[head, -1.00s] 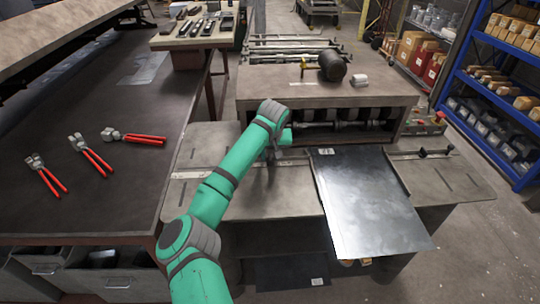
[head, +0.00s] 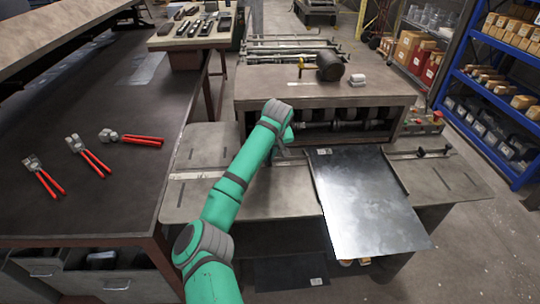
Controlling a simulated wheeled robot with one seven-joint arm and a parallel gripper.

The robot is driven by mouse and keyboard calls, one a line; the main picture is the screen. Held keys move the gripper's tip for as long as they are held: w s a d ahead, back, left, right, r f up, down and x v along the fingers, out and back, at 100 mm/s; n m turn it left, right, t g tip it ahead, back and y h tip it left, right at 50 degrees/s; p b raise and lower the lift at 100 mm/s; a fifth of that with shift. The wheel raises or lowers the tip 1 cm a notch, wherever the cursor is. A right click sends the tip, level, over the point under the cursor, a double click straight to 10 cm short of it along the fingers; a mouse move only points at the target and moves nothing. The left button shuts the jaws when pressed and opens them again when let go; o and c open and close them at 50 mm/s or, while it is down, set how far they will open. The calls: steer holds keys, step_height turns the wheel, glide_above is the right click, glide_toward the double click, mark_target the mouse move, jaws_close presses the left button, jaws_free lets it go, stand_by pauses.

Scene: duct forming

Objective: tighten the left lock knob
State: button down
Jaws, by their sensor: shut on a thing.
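The forming machine (head: 320,103) stands in the middle with a flat bed (head: 190,205) in front. My green arm reaches over the left of this bed. My gripper (head: 283,152) is at the machine's lower front edge, left of the metal sheet, mostly covered by my wrist. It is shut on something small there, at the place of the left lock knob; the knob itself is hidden. The matching right lock knob (head: 447,150) stands uncovered on the guide bar at the right.
A dark metal sheet (head: 365,205) lies on the bed, overhanging its front. A mallet (head: 331,66) lies on the machine top. Red-handled pliers (head: 88,155) lie on the left bench (head: 95,210). Blue shelving (head: 500,95) stands at right.

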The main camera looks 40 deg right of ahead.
steer(key=n+y, duration=0.1)
steer(key=n, duration=0.2)
steer(key=shift+s+d+f, duration=0.1)
steer(key=shift+s+d+n+y, duration=0.15)
steer(key=shift+n+y, duration=0.75)
steer(key=shift+n, duration=1.1)
steer(key=c, duration=1.9)
jaws_free()
steer(key=shift+o, duration=0.2)
steer(key=shift+w, duration=0.2)
